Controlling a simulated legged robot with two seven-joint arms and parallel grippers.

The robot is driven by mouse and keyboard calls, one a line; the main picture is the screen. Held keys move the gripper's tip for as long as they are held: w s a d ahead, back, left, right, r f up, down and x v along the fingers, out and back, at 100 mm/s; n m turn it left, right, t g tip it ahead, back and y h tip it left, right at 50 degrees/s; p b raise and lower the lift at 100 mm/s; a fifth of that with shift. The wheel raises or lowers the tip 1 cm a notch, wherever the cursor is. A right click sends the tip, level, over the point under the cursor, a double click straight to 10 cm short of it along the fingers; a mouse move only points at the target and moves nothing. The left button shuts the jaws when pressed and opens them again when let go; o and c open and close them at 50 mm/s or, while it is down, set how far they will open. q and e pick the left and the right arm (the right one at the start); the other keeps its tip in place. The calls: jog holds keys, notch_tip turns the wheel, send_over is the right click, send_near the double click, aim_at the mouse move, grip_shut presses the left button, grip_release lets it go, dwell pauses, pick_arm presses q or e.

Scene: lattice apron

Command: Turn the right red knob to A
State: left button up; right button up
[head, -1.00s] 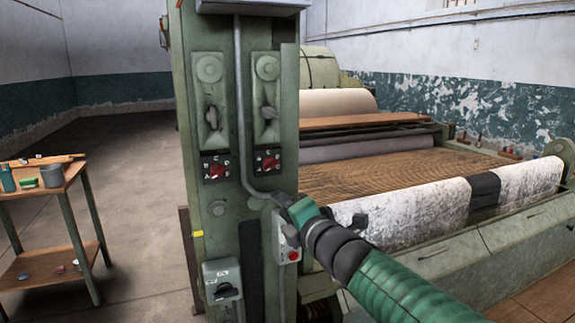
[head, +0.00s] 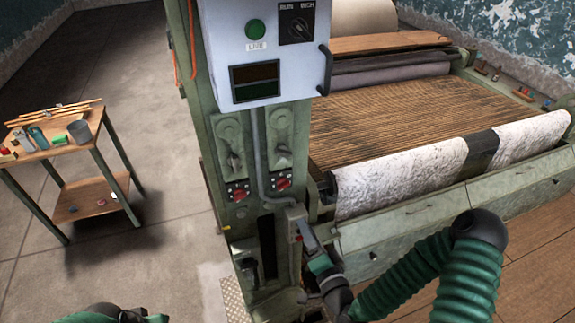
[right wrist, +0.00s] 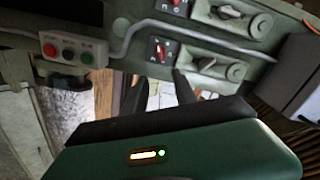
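The right red knob (head: 283,183) is on a small black dial plate on the green column, right of the grey conduit. In the right wrist view this knob (right wrist: 160,50) shows beyond the gap between my fingertips, apart from them. The letters around it are too small to read. The left red knob (head: 238,194) sits left of the conduit; it also shows at the top of the right wrist view (right wrist: 171,3). My right gripper (right wrist: 158,88) is open and empty, in front of the column and below the dials in the head view. Only green arm parts of mine show at lower left; my left gripper is out of view.
A button box (head: 294,223) sits below the right knob; its buttons also show in the right wrist view (right wrist: 75,50). Levers (head: 283,157) are above the dials. A grey panel box (head: 262,50) juts out above. The roller machine (head: 400,170) is to the right, a work table (head: 85,150) to the left.

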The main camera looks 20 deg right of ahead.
jog(key=w+f+b, duration=0.1)
jog(key=w+b, duration=0.2)
jog(key=b, duration=0.8)
send_near(286, 187)
jog(key=w+b, duration=0.1)
jog(key=w, duration=0.8)
jog(key=shift+c, duration=0.3)
grip_shut()
